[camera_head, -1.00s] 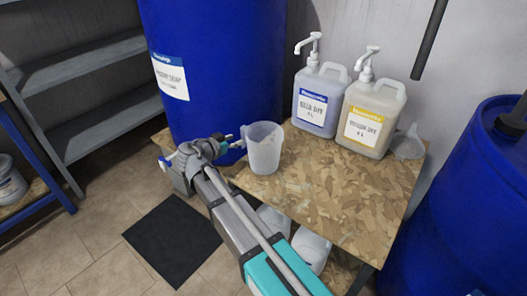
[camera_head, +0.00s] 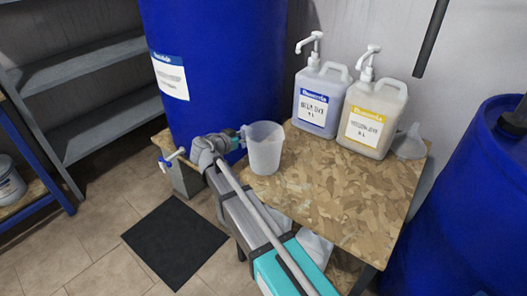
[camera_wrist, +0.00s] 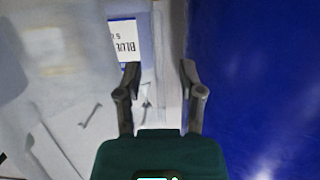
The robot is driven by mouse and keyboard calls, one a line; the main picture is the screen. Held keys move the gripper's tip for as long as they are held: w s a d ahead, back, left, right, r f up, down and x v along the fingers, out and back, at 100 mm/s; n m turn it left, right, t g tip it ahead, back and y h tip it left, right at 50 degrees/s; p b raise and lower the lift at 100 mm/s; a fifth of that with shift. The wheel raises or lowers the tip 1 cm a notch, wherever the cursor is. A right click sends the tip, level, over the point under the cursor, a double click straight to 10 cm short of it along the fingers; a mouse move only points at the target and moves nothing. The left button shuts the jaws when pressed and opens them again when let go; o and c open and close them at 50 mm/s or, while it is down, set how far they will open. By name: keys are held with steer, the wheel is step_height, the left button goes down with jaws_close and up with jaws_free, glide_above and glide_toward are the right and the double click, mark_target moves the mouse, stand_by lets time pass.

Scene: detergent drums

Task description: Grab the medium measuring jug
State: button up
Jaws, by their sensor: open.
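The measuring jug (camera_head: 264,150) is a translucent whitish jug. It stands upright near the left edge of a chipboard table, with its handle side facing my gripper (camera_head: 241,139). My gripper is at the jug's left side in the head view, right by the handle. In the wrist view my gripper (camera_wrist: 159,73) has its two fingers apart, with a pale upright strip between them that looks like the handle. Pale translucent surfaces fill the left of that view. I cannot tell whether the fingers touch the jug.
A large blue drum (camera_head: 215,65) stands close behind my gripper. Two pump canisters, one blue-labelled (camera_head: 319,100) and one yellow-labelled (camera_head: 371,117), stand at the table's back, with a grey funnel (camera_head: 409,144) beside them. The table's front (camera_head: 345,205) is clear. Another blue drum (camera_head: 460,215) is at right.

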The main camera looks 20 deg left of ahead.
stand_by(0.4)
jaws_close()
steer(key=shift+r, duration=0.2)
stand_by(0.3)
step_height(320, 180, up, 2)
steer(key=shift+r+p, duration=0.1)
steer(key=shift+p, duration=1.1)
steer(key=s+r+p, duration=1)
steer(key=s, duration=0.4)
steer(key=shift+r+p, duration=0.25)
steer(key=shift+p, duration=0.05)
